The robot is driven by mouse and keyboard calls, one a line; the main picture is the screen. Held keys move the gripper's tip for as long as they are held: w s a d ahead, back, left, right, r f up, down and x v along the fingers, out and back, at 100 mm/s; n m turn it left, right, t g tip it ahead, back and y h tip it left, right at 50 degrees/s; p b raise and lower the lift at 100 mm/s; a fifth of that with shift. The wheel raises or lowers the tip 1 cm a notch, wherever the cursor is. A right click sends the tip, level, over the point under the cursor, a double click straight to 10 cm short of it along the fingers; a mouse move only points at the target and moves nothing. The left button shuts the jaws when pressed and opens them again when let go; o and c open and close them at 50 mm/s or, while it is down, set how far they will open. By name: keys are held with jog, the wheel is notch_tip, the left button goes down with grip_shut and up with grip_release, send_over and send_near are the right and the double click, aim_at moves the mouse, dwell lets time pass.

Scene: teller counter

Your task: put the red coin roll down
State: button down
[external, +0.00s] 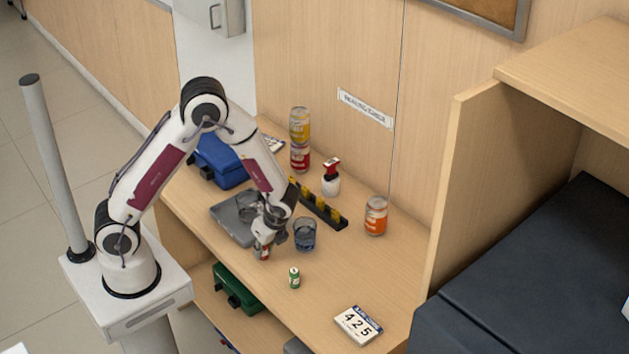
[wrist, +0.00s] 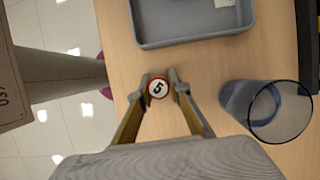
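The red coin roll (wrist: 158,88) stands upright between the fingertips of my gripper (wrist: 161,86). Its round end with a red rim and a "5" faces the wrist camera. The fingers appear shut on its two sides. In the external view my gripper (external: 264,244) points down at the front part of the counter, and the roll is partly hidden by the fingers. The roll's lower end is at or very near the counter top; I cannot tell whether it touches. A green coin roll (external: 294,278) stands on the counter to the right.
A grey tray (external: 232,222) lies just behind my gripper, and a blue glass (external: 305,235) stands close on its right. A black rack with yellow parts (external: 325,210), cans (external: 376,216) and a blue box (external: 221,163) are further back. A number card (external: 358,325) lies front right.

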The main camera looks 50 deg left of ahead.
jog(key=shift+r, duration=0.1)
dwell(0.3)
jog(key=shift+r, duration=4.95)
jog(key=w+a+f, duration=0.2)
jog(key=w+f, duration=0.1)
jog(key=w, duration=1.2)
jog(key=w+d+r+m+t, duration=0.1)
jog(key=w+d+m, duration=0.1)
jog(key=d+m, duration=0.2)
jog(key=w+d+r+m+t+h, duration=0.1)
jog(key=d+m, duration=0.4)
jog(key=d, duration=0.5)
jog(key=shift+w+r+t, duration=0.6)
jog(key=shift+w+r, duration=0.05)
jog(key=shift+w, duration=0.35)
jog(key=shift+f, duration=0.1)
jog(key=shift+f, duration=3.05)
